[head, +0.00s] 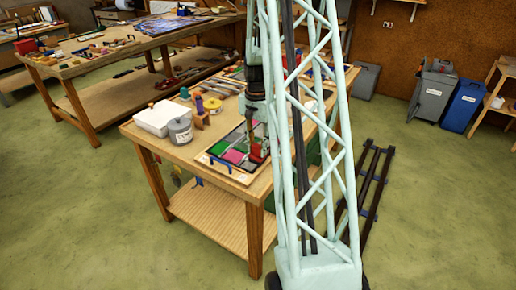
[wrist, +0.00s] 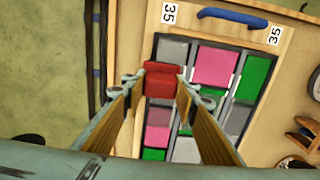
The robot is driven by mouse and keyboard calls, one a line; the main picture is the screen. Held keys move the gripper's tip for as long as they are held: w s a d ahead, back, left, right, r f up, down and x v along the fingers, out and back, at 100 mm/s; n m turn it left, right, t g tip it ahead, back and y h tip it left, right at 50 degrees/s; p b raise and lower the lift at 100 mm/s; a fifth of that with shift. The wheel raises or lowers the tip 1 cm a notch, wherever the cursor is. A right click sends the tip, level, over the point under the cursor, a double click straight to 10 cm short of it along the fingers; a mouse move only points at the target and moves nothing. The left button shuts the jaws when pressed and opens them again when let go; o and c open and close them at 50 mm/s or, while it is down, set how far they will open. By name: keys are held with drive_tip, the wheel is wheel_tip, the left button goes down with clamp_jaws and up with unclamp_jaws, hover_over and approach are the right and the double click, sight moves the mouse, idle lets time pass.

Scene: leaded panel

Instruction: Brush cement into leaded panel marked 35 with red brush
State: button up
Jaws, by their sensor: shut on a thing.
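In the head view the panel (head: 233,156) is on the near part of the workbench, partly hidden by my arm. My gripper (wrist: 162,82) is shut on the red brush (wrist: 163,78), which is over the panel's grey panes near its left edge. In the head view the red brush (head: 257,152) shows at the panel's right side. Whether its bristles touch the panel is hidden.
A grey lidded pot (head: 180,130) and a white tub (head: 157,119) stand left of the panel on the workbench (head: 150,138). Spools and tools lie behind them. Another bench (head: 60,70) stands at the back left. Bins (head: 462,106) stand at the right.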

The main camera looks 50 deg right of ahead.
drive_tip(key=shift+w+a, duration=0.15)
drive_tip(key=shift+w, duration=1.3)
drive_tip(key=shift+w, duration=0.1)
drive_tip(key=shift+w+a, duration=0.1)
drive_tip(key=shift+w, duration=1.3)
drive_tip(key=shift+w+p, duration=0.2)
drive_tip(key=shift+p, duration=0.1)
drive_tip(key=shift+w+a, duration=0.1)
drive_tip(key=shift+w, duration=1.2)
drive_tip(key=shift+w, duration=0.2)
drive_tip(key=shift+w+a+p, duration=0.15)
drive_tip(key=shift+w+p, duration=0.15)
drive_tip(key=shift+w, duration=1.05)
drive_tip(key=shift+w, duration=0.15)
drive_tip(key=shift+w, duration=1.35)
